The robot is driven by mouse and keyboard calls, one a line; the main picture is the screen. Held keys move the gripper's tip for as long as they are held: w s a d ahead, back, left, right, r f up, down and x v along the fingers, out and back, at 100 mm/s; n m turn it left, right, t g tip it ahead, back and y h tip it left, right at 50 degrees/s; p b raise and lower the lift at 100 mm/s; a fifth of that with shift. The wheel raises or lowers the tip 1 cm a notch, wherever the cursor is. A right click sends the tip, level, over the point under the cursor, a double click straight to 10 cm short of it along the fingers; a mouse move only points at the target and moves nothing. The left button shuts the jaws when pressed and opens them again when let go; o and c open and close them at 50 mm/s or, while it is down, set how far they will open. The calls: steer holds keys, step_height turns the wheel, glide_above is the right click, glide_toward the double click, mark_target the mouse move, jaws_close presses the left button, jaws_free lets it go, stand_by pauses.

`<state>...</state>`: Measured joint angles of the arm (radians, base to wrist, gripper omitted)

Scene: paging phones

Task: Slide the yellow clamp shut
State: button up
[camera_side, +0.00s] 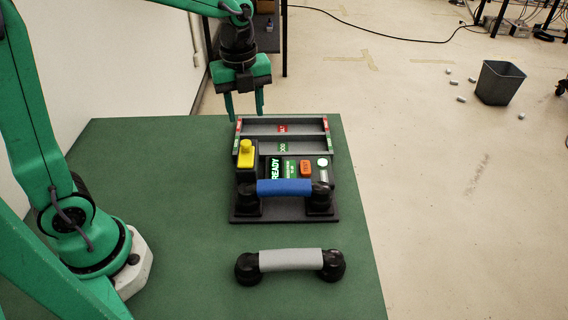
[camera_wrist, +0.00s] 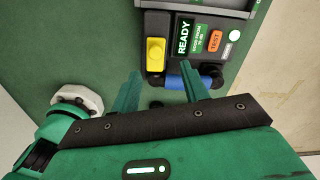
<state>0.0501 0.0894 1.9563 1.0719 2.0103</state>
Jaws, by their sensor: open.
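The yellow clamp (camera_side: 246,155) stands on a dark block at the left of the paging phone unit (camera_side: 236,217), beside the READY panel. It also shows in the wrist view (camera_wrist: 155,50), ahead of my fingers. A handset with a blue grip (camera_side: 284,187) lies across the front of the unit, and my right finger partly covers it in the wrist view. My gripper (camera_side: 245,106) is open and empty, with its fingers pointing down above the back left of the unit. It is apart from the clamp. I cannot tell how far the clamp is slid.
A second handset with a grey grip (camera_side: 291,260) lies on the green table (camera_side: 180,235) in front of the unit. An orange TEST button (camera_side: 305,167) sits right of the READY label (camera_side: 275,168). Two grey trays (camera_side: 300,126) form the unit's back. The table left of the unit is clear.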

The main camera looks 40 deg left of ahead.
mark_target(246, 142)
steer(key=shift+s+a+r, duration=0.1)
steer(key=shift+s+r, duration=0.1)
steer(key=shift+s, duration=0.1)
steer(key=shift+f, duration=3.95)
jaws_close()
